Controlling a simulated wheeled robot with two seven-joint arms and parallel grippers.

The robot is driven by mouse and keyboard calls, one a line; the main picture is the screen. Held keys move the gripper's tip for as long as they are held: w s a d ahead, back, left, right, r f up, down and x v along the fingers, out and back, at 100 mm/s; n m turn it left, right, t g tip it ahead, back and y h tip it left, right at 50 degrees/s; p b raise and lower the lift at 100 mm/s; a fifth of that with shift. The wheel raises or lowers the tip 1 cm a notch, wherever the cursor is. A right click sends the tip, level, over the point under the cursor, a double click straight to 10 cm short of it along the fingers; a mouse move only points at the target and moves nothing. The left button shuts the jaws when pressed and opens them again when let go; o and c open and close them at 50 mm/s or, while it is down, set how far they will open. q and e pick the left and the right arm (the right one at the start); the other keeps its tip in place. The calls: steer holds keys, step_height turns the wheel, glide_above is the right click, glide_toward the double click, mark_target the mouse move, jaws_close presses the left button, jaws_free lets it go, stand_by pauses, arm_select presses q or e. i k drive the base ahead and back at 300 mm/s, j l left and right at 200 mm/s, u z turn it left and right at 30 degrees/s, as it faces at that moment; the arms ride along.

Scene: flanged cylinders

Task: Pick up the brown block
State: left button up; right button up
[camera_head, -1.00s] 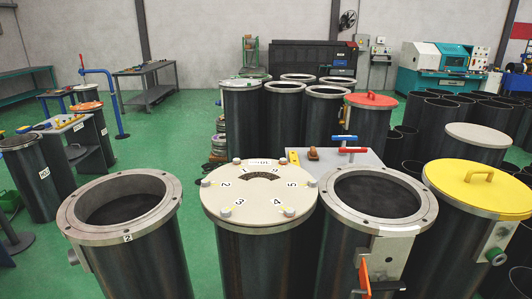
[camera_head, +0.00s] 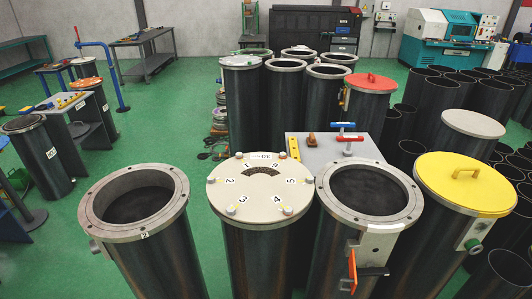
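A small brown block (camera_head: 312,139) stands on the grey tabletop (camera_head: 357,151) behind the front cylinders. It is beside a yellow strip and left of the red and blue handled tools. Neither of my grippers shows in the head view.
In front stand an open flanged cylinder (camera_head: 136,203), a cylinder with a numbered lid (camera_head: 261,205), another open cylinder (camera_head: 369,193) with an orange handle (camera_head: 352,271), and a yellow-lidded cylinder (camera_head: 466,181). A red-lidded cylinder (camera_head: 369,83) stands behind.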

mark_target(311, 141)
steer(key=i+l, duration=0.2)
steer(key=l, duration=0.2)
steer(key=i+l, duration=0.25)
steer(key=l, duration=0.15)
steer(key=i+l, duration=0.2)
steer(key=l, duration=0.2)
steer(key=i+l, duration=0.25)
steer(key=l, duration=0.15)
steer(key=i+l, duration=0.2)
steer(key=l, duration=0.2)
